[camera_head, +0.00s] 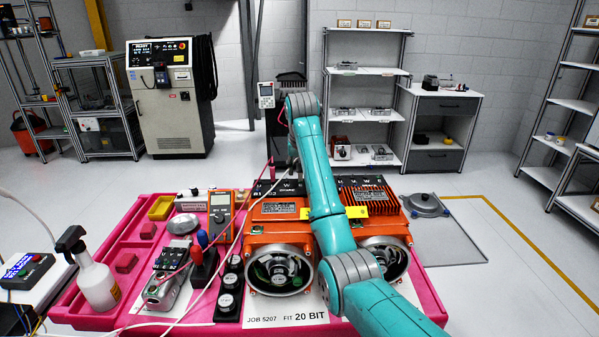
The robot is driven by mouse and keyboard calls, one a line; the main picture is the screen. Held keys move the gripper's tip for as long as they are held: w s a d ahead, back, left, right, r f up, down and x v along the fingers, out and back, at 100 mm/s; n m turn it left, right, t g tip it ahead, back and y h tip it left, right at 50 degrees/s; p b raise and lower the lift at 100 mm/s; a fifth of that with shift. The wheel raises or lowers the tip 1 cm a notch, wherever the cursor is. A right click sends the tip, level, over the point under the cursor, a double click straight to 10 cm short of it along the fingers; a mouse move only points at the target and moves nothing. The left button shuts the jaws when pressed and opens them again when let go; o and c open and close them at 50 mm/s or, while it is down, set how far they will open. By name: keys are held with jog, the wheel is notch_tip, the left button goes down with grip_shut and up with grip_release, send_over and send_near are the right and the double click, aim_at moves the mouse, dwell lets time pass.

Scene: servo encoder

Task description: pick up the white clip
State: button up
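I cannot make out a white clip for certain in the head view. My teal arm crosses the picture from the bottom right up to its grey wrist joint near the top middle. My gripper does not show; the arm's end is turned away or hidden behind its own links. Two orange servo units (267,210) with round open encoder ends (279,269) sit on the pink bench (95,240). My arm covers part of the right unit and the gap between the two.

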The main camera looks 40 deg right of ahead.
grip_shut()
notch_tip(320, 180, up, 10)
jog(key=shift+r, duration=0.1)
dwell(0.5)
